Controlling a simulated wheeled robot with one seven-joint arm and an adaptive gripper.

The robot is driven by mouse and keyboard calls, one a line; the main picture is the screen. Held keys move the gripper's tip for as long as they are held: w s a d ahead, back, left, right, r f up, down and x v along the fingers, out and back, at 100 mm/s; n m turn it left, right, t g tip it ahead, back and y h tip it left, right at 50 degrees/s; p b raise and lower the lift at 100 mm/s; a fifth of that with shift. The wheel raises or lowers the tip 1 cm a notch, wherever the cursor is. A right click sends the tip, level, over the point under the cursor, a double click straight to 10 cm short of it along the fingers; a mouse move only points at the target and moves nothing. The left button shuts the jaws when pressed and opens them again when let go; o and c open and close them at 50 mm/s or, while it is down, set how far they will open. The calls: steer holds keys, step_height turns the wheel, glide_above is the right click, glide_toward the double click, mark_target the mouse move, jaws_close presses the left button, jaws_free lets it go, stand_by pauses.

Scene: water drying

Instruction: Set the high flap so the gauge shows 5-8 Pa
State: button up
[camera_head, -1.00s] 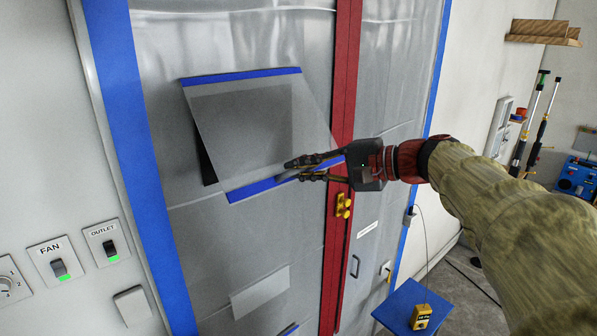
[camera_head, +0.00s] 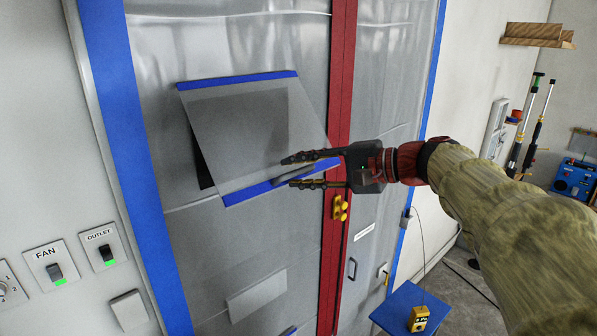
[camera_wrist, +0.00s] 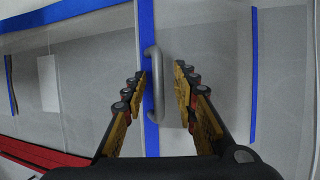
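The high flap (camera_head: 240,125) is a translucent grey sheet with blue tape along its top and bottom edges. It is tilted, its lower edge standing out from the plastic wall, with a dark gap at its left side. My gripper (camera_head: 288,172) is open at the flap's lower edge. The grey bar handle (camera_wrist: 153,85) on the blue strip lies between the spread fingers in the wrist view, with gaps beside it. The yellow gauge (camera_head: 419,318) stands on a blue stool at the bottom right. Its display shows Pa, but the digit is too small to read surely.
FAN (camera_head: 54,272) and OUTLET (camera_head: 107,253) switches, both showing green, are at left. The blue stool (camera_head: 395,310) stands low right.

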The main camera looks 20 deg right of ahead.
steer(key=v, duration=1.1)
steer(key=shift+s+d, duration=0.2)
steer(key=s+d+f+g+h+b, duration=0.2)
steer(key=f+h, duration=0.1)
steer(key=f, duration=0.8)
steer(key=s+d+f+g+h+b, duration=0.1)
steer(key=s+f+g+h, duration=0.15)
steer(key=f, duration=0.75)
steer(key=s+a+f+n+g+h+b, duration=0.1)
steer(key=s+a+f+n+h+b, duration=0.2)
steer(key=f, duration=0.5)
steer(key=s+a+f+n+b, duration=0.1)
steer(key=s+a+f+b, duration=0.15)
steer(key=f+b, duration=0.45)
steer(key=s+a+f+n+g+h+b, duration=0.1)
steer(key=s+f+n+h+b, duration=0.2)
steer(key=f, duration=0.6)
steer(key=s+a+f+n+y+b, duration=0.1)
steer(key=s+a+f+n+b, duration=0.2)
steer(key=a+f+b, duration=0.6)
steer(key=shift+s+f+n+t+y+b, duration=0.25)
steer(key=shift+s+n+t+y+b, duration=0.1)
steer(key=shift+n+t+b, duration=0.25)
